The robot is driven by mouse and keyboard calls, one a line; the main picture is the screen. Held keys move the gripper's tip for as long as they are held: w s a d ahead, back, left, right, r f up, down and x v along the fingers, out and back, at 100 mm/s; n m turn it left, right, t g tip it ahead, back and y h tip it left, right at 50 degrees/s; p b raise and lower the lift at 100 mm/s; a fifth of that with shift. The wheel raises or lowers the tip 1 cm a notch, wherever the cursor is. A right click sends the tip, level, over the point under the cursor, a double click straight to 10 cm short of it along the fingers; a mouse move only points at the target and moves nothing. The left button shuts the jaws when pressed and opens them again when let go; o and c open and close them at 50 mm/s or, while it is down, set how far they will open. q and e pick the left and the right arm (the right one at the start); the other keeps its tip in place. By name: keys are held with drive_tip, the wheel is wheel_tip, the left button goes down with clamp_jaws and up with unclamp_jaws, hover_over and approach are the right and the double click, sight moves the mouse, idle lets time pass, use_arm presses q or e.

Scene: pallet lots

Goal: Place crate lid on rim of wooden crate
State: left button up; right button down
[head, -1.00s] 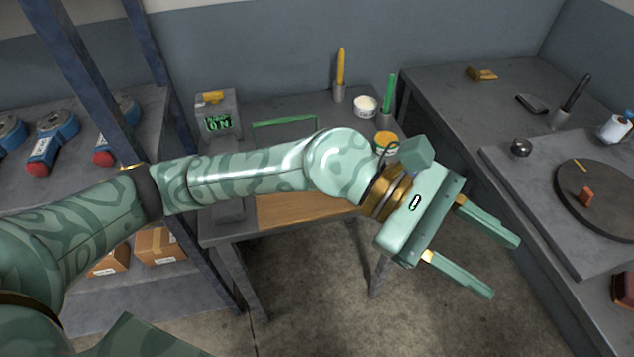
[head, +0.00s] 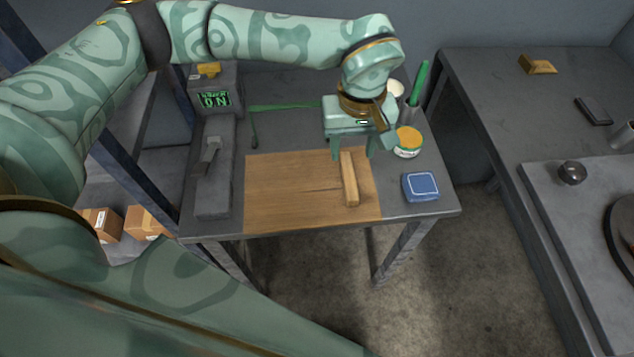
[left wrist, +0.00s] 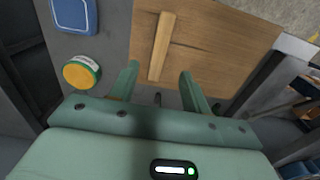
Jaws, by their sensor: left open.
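The crate lid appears to be the flat brown wooden board (head: 290,190) lying on the grey workbench, with a raised wooden bar (head: 350,185) across it. The board (left wrist: 205,45) and its bar (left wrist: 160,45) also show in the left wrist view. My left gripper (head: 353,156) is open and empty, pointing down above the far end of the bar. In the left wrist view its fingertips (left wrist: 159,70) stand on either side of the bar's line, near its end. I cannot tell their height above it. No wooden crate is identifiable. My right gripper is not in view.
A yellow-topped tin (head: 408,142) and a blue box (head: 421,186) stand right of the board. A green pen in a holder (head: 417,85) is behind. Cardboard boxes (head: 147,222) sit on a low shelf.

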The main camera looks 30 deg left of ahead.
sight(349, 174)
use_arm(q)
wheel_tip(349, 174, down, 3)
drive_tip(key=shift+s, duration=0.1)
wheel_tip(349, 174, down, 4)
drive_tip(key=shift+f+b, duration=0.1)
drive_tip(key=shift+b, duration=0.95)
drive_tip(key=shift+w+f, duration=0.2)
drive_tip(key=shift+f, duration=0.2)
drive_tip(key=shift+r, duration=0.1)
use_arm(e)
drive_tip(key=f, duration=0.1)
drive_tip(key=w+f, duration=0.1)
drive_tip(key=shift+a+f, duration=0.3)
use_arm(q)
clamp_jaws()
